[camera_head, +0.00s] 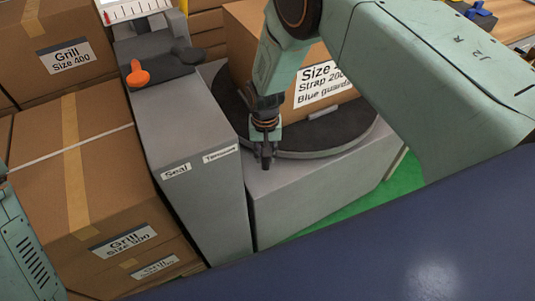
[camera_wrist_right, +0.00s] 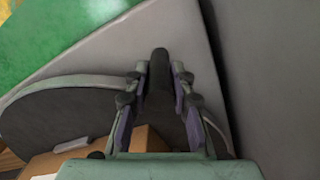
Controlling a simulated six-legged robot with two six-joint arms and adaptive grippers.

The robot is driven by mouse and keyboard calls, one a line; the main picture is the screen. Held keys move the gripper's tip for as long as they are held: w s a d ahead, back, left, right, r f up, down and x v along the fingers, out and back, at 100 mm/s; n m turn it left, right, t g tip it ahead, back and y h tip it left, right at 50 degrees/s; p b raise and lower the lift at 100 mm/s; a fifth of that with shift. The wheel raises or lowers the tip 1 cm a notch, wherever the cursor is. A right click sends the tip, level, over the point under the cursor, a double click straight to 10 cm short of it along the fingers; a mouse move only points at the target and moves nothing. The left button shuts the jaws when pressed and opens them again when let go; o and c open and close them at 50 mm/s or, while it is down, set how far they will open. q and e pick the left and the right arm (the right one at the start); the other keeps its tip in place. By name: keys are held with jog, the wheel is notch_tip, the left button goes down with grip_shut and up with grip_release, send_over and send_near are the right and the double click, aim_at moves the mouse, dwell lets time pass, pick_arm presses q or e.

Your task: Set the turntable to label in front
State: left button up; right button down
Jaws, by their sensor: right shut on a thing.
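The turntable (camera_head: 350,128) is a dark round disc with a pale rim, set on a grey block. It also shows in the wrist view (camera_wrist_right: 70,108). A brown cardboard box (camera_head: 240,52) stands on it, and its white label (camera_head: 318,92) faces the front, slightly turned, partly hidden by my right arm. My right gripper (camera_head: 266,158) points down at the turntable's near left edge. In the wrist view my right gripper (camera_wrist_right: 158,88) is shut on a dark upright handle (camera_wrist_right: 159,70) at the turntable's edge. My left gripper is out of view.
A grey cabinet (camera_head: 200,120) labelled "Seal" stands left of the turntable, with an orange-knobbed lever (camera_head: 138,75) on top. Stacked boxes (camera_head: 105,170) fill the left. Green floor (camera_head: 405,175) shows at the right. A dark blue surface (camera_head: 380,240) crosses the foreground.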

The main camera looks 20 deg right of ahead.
jog(key=shift+w+a+r, duration=0.1)
jog(key=shift+w+a, duration=0.2)
jog(key=shift+w, duration=0.05)
jog(key=c, duration=1.1)
grip_release()
jog(key=shift+a, duration=0.1)
jog(key=shift+c, duration=0.2)
jog(key=shift+s+d, duration=0.1)
jog(key=shift+d, duration=0.1)
notch_tip(320, 180, up, 12)
